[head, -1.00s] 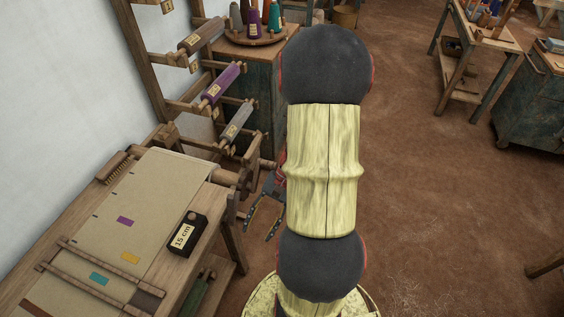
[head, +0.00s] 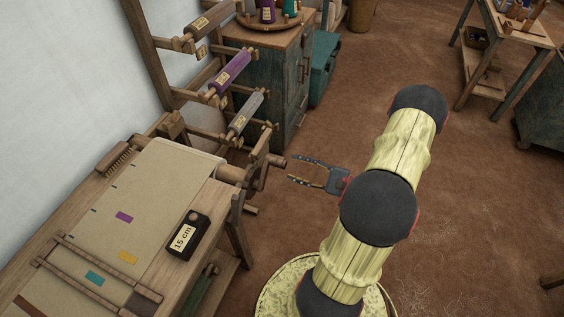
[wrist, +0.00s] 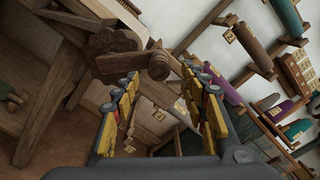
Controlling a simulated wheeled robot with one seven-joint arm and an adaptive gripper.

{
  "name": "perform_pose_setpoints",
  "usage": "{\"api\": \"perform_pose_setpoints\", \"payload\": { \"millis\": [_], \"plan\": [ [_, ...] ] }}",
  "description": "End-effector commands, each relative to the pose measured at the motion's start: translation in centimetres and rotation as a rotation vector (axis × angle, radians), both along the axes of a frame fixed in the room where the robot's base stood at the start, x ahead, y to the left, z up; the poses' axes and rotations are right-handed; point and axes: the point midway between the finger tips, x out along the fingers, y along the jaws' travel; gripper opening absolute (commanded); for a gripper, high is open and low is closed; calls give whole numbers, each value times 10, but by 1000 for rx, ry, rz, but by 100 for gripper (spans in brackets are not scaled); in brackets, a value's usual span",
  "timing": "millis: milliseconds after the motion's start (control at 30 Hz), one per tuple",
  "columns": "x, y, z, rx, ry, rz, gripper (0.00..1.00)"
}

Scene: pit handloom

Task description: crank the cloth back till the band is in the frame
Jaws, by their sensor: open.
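The beige cloth (head: 165,185) lies over the loom table at left, with purple (head: 124,217), orange (head: 128,257) and teal (head: 95,278) patches. A brown strip (head: 32,305) shows at the lower left; I cannot tell which mark is the band. The wooden crank (head: 262,172) is on the cloth roller's right end. My gripper (head: 292,169) is open and empty, right of the crank and pointing at it. The crank handle (wrist: 158,65) shows near the fingertips in the wrist view.
A black "15 cm" block (head: 184,234) sits on the table's right side. A rack with labelled rolls (head: 230,73) stands behind the crank, and a teal cabinet (head: 293,85) behind that. The brown floor (head: 345,120) around my arm is clear.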

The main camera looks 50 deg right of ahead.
Motion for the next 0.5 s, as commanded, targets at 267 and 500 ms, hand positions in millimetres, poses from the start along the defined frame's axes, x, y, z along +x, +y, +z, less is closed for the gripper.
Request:
{"api": "perform_pose_setpoints", "payload": {
  "millis": [267,500],
  "plan": [
    [39,18,-2,1,2,7,44],
    [61,26,-1,0,3,4,44]
  ]
}}
